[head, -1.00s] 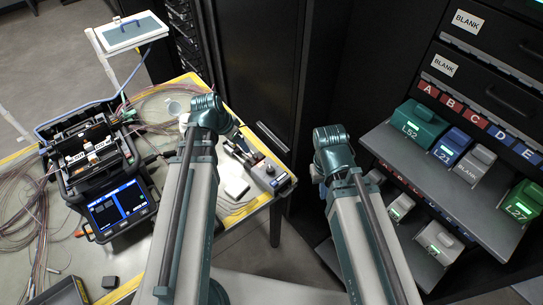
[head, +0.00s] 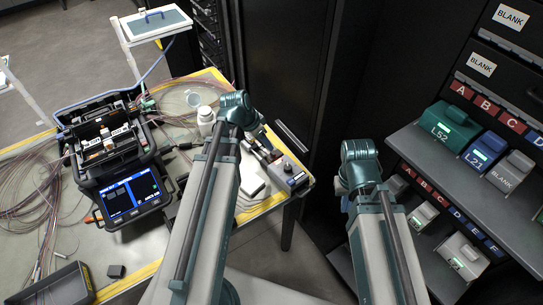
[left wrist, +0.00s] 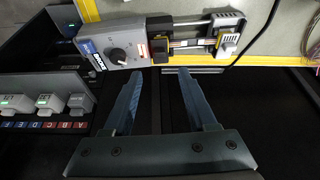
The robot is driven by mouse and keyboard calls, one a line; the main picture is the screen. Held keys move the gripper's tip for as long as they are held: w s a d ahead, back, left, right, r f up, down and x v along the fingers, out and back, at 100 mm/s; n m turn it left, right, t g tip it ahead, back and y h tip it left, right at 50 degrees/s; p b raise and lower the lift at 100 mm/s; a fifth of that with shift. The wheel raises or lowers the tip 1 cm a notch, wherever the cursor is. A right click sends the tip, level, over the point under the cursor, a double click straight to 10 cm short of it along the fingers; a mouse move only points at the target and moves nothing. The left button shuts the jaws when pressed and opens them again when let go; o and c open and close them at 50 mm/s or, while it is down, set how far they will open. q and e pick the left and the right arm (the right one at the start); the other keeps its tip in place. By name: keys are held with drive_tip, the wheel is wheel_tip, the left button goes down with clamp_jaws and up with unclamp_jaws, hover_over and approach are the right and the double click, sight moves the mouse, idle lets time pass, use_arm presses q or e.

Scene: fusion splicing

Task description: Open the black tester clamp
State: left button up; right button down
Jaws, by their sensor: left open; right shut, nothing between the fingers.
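The tester (head: 287,172) is a grey box at the table's right edge. In the left wrist view the tester (left wrist: 113,50) shows a black knob and two rails. A black clamp piece (left wrist: 228,20) sits at the rails' far right end, and a dark block with a red part (left wrist: 160,48) sits beside the box. I cannot tell whether the clamp is open. My left gripper (left wrist: 160,74) is open and empty, its fingertips just short of the tester and apart from it. In the head view the left arm partly hides the tester. My right gripper (head: 344,203) is shut and empty, away from the table.
A fusion splicer (head: 125,195) with a lit screen stands left on the table, among loose fibres. A shelf with labelled modules (head: 447,125) stands at the right.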

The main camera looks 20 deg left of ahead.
sight(273, 153)
use_arm(q)
drive_tip(key=b+x, duration=0.7)
drive_tip(key=x, duration=0.2)
drive_tip(key=shift+r, duration=0.1)
clamp_jaws()
